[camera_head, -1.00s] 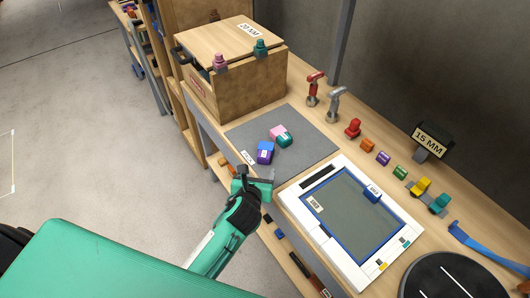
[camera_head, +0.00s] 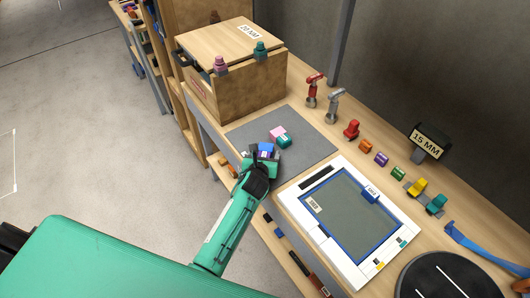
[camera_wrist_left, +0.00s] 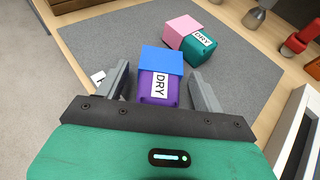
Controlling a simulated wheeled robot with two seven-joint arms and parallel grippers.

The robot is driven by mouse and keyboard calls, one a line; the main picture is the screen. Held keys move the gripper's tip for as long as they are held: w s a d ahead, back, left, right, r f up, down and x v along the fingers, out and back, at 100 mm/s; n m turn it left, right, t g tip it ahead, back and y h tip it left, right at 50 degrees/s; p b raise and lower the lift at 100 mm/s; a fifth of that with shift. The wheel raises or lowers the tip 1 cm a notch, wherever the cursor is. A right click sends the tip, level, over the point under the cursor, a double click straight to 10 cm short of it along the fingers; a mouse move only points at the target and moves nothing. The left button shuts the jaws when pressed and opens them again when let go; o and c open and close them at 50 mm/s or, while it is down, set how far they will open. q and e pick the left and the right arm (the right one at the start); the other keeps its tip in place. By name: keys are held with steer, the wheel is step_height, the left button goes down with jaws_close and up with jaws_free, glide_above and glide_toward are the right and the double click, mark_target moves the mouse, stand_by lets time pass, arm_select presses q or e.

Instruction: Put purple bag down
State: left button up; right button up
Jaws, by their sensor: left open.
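The purple bag (camera_wrist_left: 157,88) has a blue top half and a white DRY label, and it rests on the grey mat (camera_wrist_left: 100,48). In the head view only its blue part (camera_head: 266,148) shows clearly, past my gripper. My left gripper (camera_wrist_left: 163,85) is open, with one finger on each side of the bag and a visible gap at each side. In the head view the left gripper (camera_head: 263,157) is over the near edge of the mat (camera_head: 310,140). My right gripper is not in view.
A pink and teal bag (camera_head: 281,136) lies just beyond the purple one. A wooden box (camera_head: 235,75) stands at the back left of the bench. A white framed tray (camera_head: 345,225) lies to the right. Red and grey tools (camera_head: 335,105) stand behind the mat.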

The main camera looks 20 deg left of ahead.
arm_select(q)
steer(key=shift+x, duration=0.9)
steer(key=shift+s, duration=0.1)
steer(key=c, duration=1.1)
steer(key=shift+c, duration=0.2)
steer(key=shift+r, duration=0.1)
